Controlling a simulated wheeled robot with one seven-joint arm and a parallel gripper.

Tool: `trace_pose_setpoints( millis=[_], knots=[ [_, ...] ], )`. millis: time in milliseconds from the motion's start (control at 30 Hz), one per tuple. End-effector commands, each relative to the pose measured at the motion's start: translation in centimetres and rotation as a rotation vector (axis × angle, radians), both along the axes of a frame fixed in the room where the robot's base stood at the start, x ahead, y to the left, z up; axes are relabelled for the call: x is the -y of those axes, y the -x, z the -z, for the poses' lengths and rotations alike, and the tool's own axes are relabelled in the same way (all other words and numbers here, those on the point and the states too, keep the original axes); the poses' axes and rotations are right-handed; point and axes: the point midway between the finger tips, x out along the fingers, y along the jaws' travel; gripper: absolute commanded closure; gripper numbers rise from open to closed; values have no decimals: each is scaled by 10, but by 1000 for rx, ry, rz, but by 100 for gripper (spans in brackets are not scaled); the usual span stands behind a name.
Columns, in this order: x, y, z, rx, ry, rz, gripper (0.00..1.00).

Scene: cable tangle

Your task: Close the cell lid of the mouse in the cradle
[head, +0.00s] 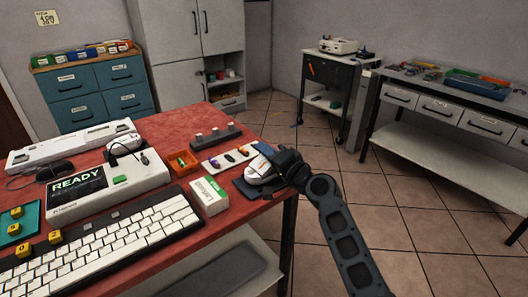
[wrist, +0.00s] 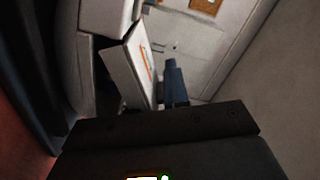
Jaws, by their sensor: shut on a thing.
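The white mouse (head: 261,172) lies in the dark blue cradle (head: 250,189) at the right edge of the red table. My gripper (head: 281,168) is at the mouse's right side, shut, with its fingertips mostly hidden by its own dark body. A pale panel with an orange mark, which looks like the cell lid (wrist: 130,66), stands tilted and apart from the larger pale body in the wrist view. My gripper's dark body (wrist: 165,135) fills the bottom there. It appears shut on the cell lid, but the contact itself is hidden.
A white-and-green box (head: 209,196) stands left of the cradle. A pale tray (head: 229,158) with small coloured items and a dark strip with several blocks (head: 215,137) lie behind. A keyboard (head: 110,240) fills the front left. The floor right of the table is clear.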

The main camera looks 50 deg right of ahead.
Motion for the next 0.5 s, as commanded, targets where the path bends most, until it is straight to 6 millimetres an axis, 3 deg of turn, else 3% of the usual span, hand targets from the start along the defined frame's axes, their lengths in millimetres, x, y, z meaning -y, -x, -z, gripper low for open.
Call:
trace_pose_setpoints(
  millis=[500],
  knots=[
    [1, 0, 3, 24, -76, -2, 100]
  ],
)
